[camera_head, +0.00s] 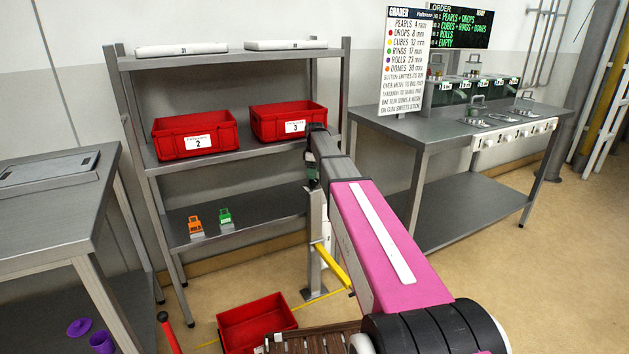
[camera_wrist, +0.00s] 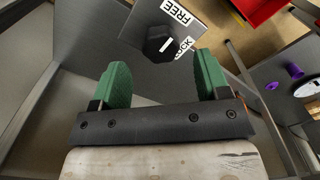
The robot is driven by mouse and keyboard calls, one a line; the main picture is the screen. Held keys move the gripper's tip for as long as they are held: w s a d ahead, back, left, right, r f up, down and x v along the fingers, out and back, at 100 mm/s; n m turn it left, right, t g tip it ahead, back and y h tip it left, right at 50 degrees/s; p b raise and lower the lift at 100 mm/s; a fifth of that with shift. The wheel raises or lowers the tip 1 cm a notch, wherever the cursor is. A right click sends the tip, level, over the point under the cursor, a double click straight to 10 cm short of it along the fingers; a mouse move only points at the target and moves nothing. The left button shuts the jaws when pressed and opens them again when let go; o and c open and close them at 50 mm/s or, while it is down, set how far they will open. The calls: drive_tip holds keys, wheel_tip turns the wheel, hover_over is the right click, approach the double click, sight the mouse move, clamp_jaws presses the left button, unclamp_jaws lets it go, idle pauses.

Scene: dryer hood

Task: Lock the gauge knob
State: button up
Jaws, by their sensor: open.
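The gauge knob (camera_wrist: 159,42) is dark and faceted, with a short white mark, in the upper middle of the wrist view. It sits on a grey plate (camera_wrist: 135,35) beside a FREE label (camera_wrist: 176,12) and a partly covered LOCK label (camera_wrist: 184,47). Which label the mark points at is not clear. My gripper (camera_wrist: 161,62) has two green fingers spread apart, with nothing between them; the knob lies just beyond the tips, apart from them. In the head view my gripper (camera_head: 313,172) is near the top of a grey post (camera_head: 316,225); the knob cannot be made out there.
A shelf rack (camera_head: 250,155) behind holds red bins 2 (camera_head: 195,135) and 3 (camera_head: 288,121). Small orange (camera_head: 196,226) and green (camera_head: 225,217) items sit on its lower shelf. A red bin (camera_head: 255,322) stands low in front.

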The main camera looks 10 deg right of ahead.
sight(314, 182)
drive_tip(key=shift+f, duration=2.1)
drive_tip(key=c, duration=0.9)
drive_tip(key=shift+c, duration=0.2)
